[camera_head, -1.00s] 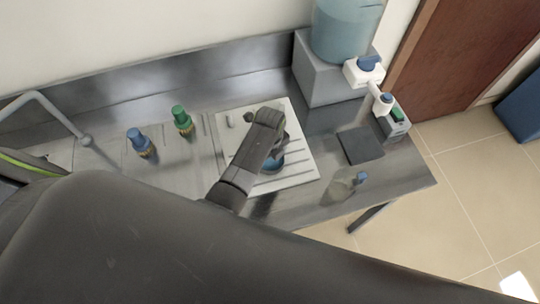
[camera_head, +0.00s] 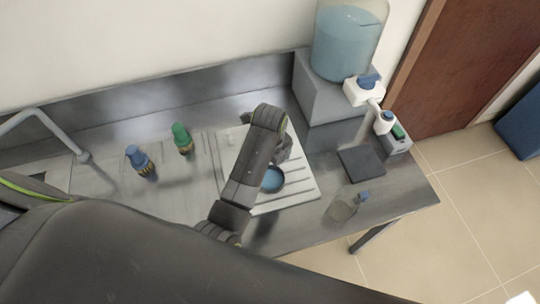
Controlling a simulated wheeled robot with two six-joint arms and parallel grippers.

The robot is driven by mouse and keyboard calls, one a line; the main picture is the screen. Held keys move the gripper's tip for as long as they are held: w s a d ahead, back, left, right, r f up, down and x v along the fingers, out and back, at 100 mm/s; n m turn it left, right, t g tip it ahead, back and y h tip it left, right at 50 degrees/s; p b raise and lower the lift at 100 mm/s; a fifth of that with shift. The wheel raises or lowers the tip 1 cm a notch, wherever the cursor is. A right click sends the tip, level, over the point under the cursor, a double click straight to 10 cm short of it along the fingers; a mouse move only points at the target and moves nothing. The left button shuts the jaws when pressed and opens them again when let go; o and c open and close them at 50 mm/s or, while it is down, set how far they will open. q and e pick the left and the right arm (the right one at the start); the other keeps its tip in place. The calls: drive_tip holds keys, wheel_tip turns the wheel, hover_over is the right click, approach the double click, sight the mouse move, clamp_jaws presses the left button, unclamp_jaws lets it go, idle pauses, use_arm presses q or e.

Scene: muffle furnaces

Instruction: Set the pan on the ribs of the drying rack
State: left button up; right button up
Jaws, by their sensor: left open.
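The pan (camera_head: 272,180) is a small round dish, blue inside with a dark rim. It lies on the white ribbed drying rack (camera_head: 300,191), towards the rack's front middle. My left gripper (camera_head: 283,150) is open just behind the pan, and my left arm above it hides part of the rack and the pan's left side. The fingers are partly hidden by the wrist, and I see no grip on the pan. My right gripper is not in view.
Blue-capped (camera_head: 140,158) and green-capped (camera_head: 182,138) brushes stand left of the rack. A dark square pad (camera_head: 361,164) and a clear flask (camera_head: 344,207) are to its right. A large water container (camera_head: 346,45) on a grey block stands behind. A faucet (camera_head: 50,125) is at left.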

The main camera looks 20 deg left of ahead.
use_arm(q)
drive_tip(key=shift+r, duration=2.35)
drive_tip(key=shift+f, duration=0.1)
